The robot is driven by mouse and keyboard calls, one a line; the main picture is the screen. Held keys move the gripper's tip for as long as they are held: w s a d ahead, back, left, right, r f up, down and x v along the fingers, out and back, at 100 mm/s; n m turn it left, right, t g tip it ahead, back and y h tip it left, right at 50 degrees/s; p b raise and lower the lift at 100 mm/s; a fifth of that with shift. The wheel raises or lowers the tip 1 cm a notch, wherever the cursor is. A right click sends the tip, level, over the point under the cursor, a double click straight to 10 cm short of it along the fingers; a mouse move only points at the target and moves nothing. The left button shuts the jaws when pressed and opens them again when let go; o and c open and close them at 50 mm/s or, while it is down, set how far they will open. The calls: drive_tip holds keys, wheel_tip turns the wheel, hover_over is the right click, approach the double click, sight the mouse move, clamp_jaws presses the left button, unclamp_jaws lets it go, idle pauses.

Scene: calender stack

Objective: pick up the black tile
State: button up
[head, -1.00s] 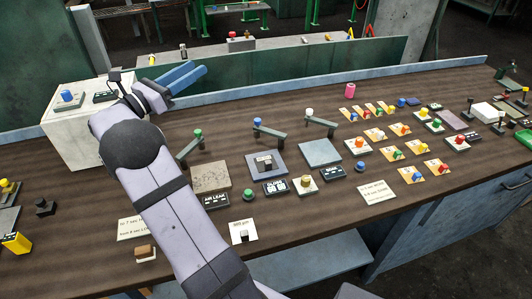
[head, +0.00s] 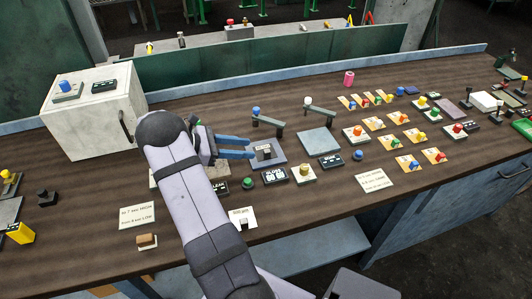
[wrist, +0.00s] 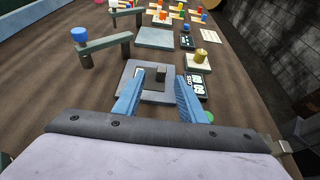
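A small dark tile with an upright black grip block (head: 266,152) lies on a square blue-grey plate (head: 282,160). In the wrist view the dark tile (wrist: 155,84) and its block show on the plate (wrist: 128,69), ahead of my fingers. My gripper (head: 252,148) is open and empty, its two blue fingers pointing right toward the tile. In the wrist view my gripper (wrist: 159,76) has the block in line with the gap between its fingertips. Whether the fingers are level with the block is unclear.
A post with a blue knob and swing arm (wrist: 97,47) stands just left of the plate. A black GLOSS display (wrist: 198,86) and a yellow-knobbed block (wrist: 200,59) stand to its right. Another bare plate (wrist: 156,38) lies beyond. A white cabinet (head: 95,120) stands at the left.

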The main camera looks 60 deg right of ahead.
sight(267, 151)
drive_tip(key=shift+x, duration=0.75)
drive_tip(key=shift+s+d+f+p, duration=0.1)
drive_tip(key=shift+s+d+p, duration=0.2)
drive_tip(key=shift+s+p, duration=0.35)
drive_tip(key=p+x, duration=0.1)
drive_tip(key=x, duration=0.2)
drive_tip(key=shift+p, duration=0.4)
drive_tip(key=shift+s+d+f, duration=0.25)
drive_tip(key=shift+f, duration=0.05)
clamp_jaws()
